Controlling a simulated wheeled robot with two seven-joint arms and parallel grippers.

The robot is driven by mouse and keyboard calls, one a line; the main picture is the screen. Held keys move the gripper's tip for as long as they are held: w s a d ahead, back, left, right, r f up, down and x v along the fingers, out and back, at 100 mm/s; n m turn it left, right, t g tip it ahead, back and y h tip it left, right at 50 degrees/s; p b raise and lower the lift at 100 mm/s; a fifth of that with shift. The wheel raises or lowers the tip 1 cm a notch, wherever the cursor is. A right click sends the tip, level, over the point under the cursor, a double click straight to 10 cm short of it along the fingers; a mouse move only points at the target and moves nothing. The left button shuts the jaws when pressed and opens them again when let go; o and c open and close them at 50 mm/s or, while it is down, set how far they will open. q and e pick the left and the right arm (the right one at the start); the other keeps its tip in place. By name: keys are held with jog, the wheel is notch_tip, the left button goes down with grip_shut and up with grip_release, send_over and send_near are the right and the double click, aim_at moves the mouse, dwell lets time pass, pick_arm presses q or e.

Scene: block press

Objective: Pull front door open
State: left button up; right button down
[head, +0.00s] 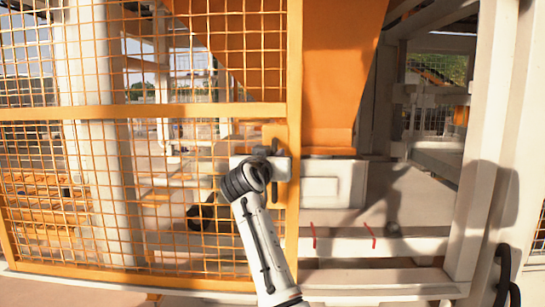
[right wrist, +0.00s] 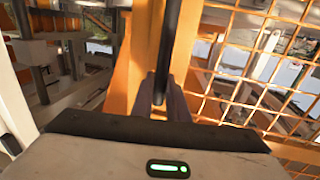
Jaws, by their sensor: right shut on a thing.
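The front door (head: 150,111) is an orange frame with wire mesh, filling the left half of the head view. Its right edge post stands apart from the white post (head: 490,150), with a wide gap between them. My right gripper (head: 274,150) is at the door's right edge, about mid-height. In the right wrist view, its dark fingers (right wrist: 160,98) are shut on a black upright handle bar (right wrist: 169,45) in front of the orange post (right wrist: 145,60). In the head view the handle is mostly hidden by the gripper. My left gripper is not in view.
Through the gap show an orange chute (head: 338,70), a pale box-like part (head: 333,183) below it, and a pale sill beam (head: 385,246) with two red marks. Black loop-shaped bars (head: 503,272) stand at the lower right. Machinery and posts show behind the mesh.

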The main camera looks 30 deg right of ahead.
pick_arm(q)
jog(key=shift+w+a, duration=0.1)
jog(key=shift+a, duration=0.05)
pick_arm(e)
jog(key=c, duration=1.7)
grip_release()
jog(key=shift+a, duration=0.15)
pick_arm(q)
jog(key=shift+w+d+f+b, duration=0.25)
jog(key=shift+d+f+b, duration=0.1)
jog(key=shift+b, duration=0.5)
pick_arm(e)
jog(key=v, duration=1)
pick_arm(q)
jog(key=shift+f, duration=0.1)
